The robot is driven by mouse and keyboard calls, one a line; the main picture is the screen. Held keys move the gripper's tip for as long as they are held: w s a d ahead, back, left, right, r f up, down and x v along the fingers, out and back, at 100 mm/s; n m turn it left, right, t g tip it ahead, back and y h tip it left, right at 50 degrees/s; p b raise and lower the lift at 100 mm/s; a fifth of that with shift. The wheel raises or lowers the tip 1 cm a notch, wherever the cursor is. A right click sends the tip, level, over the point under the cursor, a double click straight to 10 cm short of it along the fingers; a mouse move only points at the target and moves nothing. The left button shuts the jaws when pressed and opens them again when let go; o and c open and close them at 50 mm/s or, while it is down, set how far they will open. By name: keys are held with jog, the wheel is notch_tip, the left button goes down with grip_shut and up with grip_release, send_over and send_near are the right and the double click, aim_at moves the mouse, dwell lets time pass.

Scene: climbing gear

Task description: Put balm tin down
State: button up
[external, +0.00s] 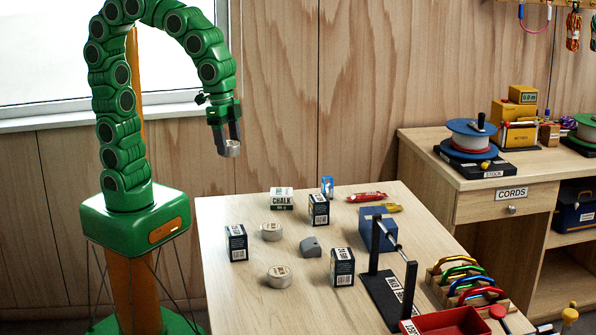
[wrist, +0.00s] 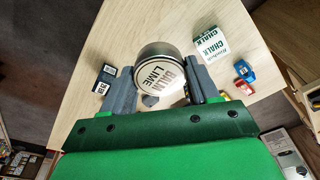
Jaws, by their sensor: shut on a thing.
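My gripper (external: 229,142) is shut on a round silver balm tin (external: 233,149). In the wrist view the tin (wrist: 158,88) sits between the two grey fingers, its pale label reading "BALM LIME". In the external view my gripper points down and holds the tin in the air, above the height of the tabletop and near its far left corner. The table (external: 226,215) is light wood.
A black stand (external: 385,290), a red tray (external: 450,322) and coloured carabiners (external: 470,275) crowd the right side. The far left corner is bare.

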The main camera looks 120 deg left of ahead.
jog(key=w+a+r+m, duration=0.1)
jog(key=w+a, duration=0.2)
jog(key=w, duration=1)
jog(key=w+a+r, duration=0.1)
jog(key=w+a, duration=0.2)
jog(key=w, duration=1)
jog(key=shift+w+a+f, duration=0.4)
jog(key=shift+w+f, duration=1.15)
jog(key=shift+w, duration=0.8)
jog(key=shift+w+a+f, duration=0.4)
jog(key=shift+w+f, duration=1.1)
jog(key=shift+w, duration=0.85)
jog(key=shift+w+a+f, duration=0.4)
jog(key=shift+w+f, duration=1.15)
jog(key=shift+w, duration=0.8)
jog(key=shift+w+f, duration=0.25)
jog(key=shift+f, duration=1.6)
jog(key=shift+f, duration=0.15)
